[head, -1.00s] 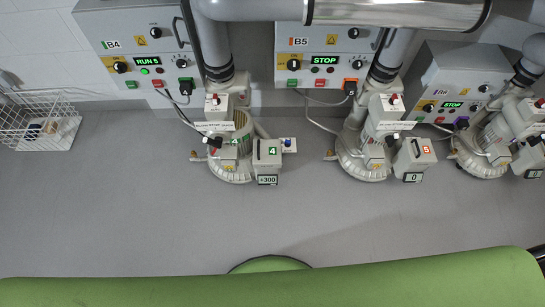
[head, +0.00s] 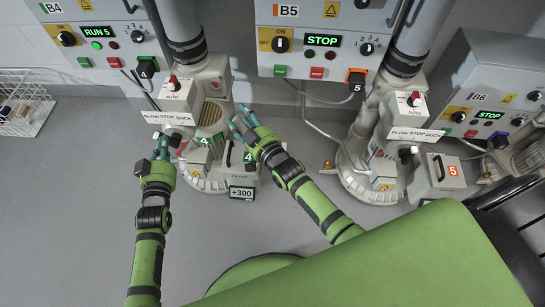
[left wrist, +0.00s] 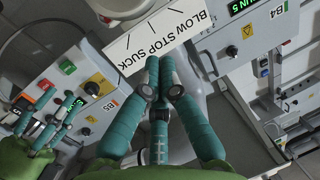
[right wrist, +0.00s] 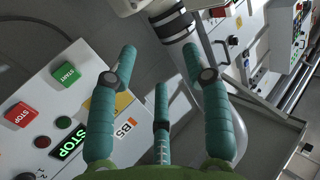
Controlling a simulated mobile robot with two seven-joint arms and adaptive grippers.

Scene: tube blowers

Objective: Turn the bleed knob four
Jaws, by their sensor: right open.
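Blower 4 (head: 207,182) stands on the floor below the B4 panel (head: 88,38), which reads RUN 5. Its gauge (head: 242,193) reads +300. A selector with a red knob (head: 173,84) sits above a BLOW STOP SUCK plate (head: 167,118). I cannot make out a knob marked bleed; the right side of box 4 is partly hidden by my right arm. My left gripper (head: 161,143) has its fingers together, just below the plate, with nothing seen between them. My right gripper (head: 243,122) is open and empty, its fingers above box 4 and right of the blower.
Blower 5 (head: 372,185) stands to the right under the B5 panel (head: 322,62), which reads STOP. The B6 panel (head: 475,90) is further right. A white wire basket (head: 25,105) is at the far left. Hoses and cables run behind the blowers.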

